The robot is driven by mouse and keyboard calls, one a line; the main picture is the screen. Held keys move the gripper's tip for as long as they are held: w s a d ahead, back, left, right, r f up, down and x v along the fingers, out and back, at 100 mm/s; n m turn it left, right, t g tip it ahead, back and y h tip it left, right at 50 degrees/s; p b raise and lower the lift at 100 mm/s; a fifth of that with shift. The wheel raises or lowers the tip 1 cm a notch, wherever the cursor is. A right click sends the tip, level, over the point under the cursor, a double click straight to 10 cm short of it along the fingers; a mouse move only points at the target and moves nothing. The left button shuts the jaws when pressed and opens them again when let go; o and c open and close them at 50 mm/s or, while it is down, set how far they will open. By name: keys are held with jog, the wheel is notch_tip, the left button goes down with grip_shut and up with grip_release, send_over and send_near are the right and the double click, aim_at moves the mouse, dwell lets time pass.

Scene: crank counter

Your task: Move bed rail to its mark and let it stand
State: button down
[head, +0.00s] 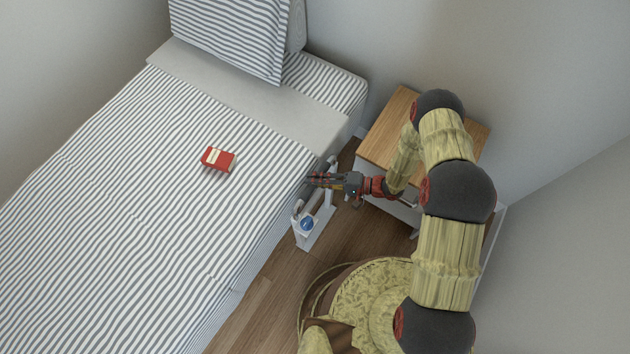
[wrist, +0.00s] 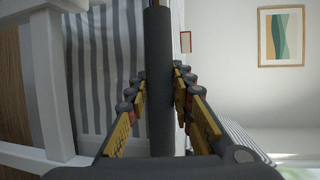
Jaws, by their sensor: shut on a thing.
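The bed rail (head: 328,196) is a white frame beside the bed's right edge, partly hidden by my gripper in the head view. My gripper (head: 318,180) is across its upper part. In the wrist view, a dark grey bar (wrist: 159,75) of the rail runs between the fingers of my gripper (wrist: 160,100), which is shut on it. A white post (wrist: 45,80) of the frame shows at the left there. I cannot make out the rail's mark, nor tell whether its feet touch the floor.
The striped bed (head: 120,200) fills the left, with a red box (head: 217,158) on it. A small blue round thing (head: 307,223) shows at the rail's near end. A wooden-topped nightstand (head: 390,125) stands close on the right. Some wooden floor (head: 262,300) is bare.

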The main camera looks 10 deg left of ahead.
notch_tip(320, 180, up, 21)
jog(key=p, duration=0.9)
jog(key=shift+r+p, duration=0.15)
jog(key=shift+p, duration=0.25)
jog(key=c, duration=1.7)
grip_release()
jog(key=shift+d, duration=0.1)
jog(key=shift+o, duration=0.8)
jog(key=d+r, duration=0.2)
jog(key=d, duration=0.9)
jog(key=shift+d, duration=0.4)
